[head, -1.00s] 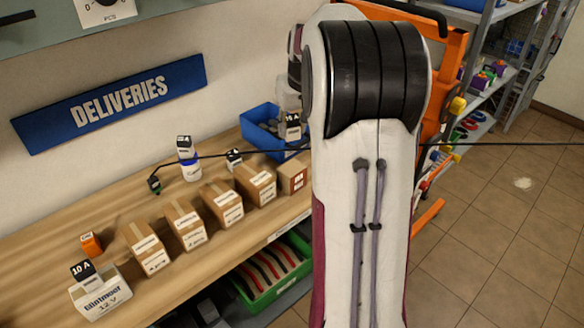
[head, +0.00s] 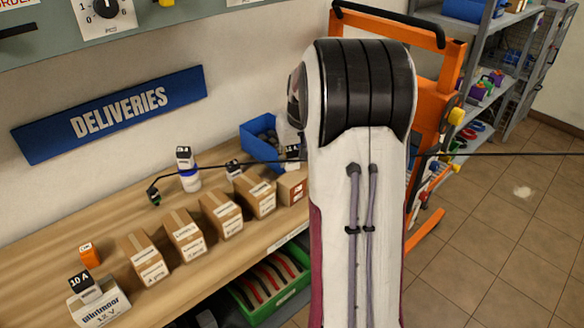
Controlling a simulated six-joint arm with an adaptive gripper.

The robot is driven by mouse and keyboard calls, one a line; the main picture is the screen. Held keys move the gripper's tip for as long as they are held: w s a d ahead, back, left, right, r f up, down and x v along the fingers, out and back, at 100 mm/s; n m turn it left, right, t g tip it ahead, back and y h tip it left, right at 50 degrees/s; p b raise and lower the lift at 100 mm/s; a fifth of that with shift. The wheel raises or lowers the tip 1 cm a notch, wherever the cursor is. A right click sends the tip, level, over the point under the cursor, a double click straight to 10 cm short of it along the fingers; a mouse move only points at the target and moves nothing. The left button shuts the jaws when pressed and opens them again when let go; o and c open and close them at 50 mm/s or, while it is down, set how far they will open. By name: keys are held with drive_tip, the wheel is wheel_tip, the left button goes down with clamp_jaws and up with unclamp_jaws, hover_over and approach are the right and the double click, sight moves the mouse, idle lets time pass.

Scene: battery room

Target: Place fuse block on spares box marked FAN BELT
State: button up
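Several small black blocks with white ampere labels, which look like fuse blocks, are in the head view. One marked 10 A (head: 84,286) sits on a white box at the front left. Another stands on a white and blue container (head: 189,178). A third (head: 233,169) is behind the cardboard boxes, and a fourth (head: 292,153) is partly hidden beside my arm. A row of labelled cardboard boxes (head: 185,235) stands on the wooden bench; their print is too small to read, so I cannot tell which says FAN BELT. My gripper is hidden behind my arm.
A blue bin (head: 258,142) stands at the bench's back right. An orange block (head: 89,254) is at the left. A dark cable (head: 215,165) crosses above the bench. A green crate (head: 262,307) sits below. An orange frame (head: 433,90) and shelves (head: 488,60) stand right.

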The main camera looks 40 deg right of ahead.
sight(293, 163)
drive_tip(key=shift+f, duration=0.15)
drive_tip(key=shift+f, duration=1.75)
drive_tip(key=shift+f, duration=0.1)
drive_tip(key=o, duration=1.1)
drive_tip(key=shift+o, duration=0.2)
drive_tip(key=shift+s+r, duration=0.15)
drive_tip(key=shift+r, duration=0.35)
drive_tip(key=v, duration=1.1)
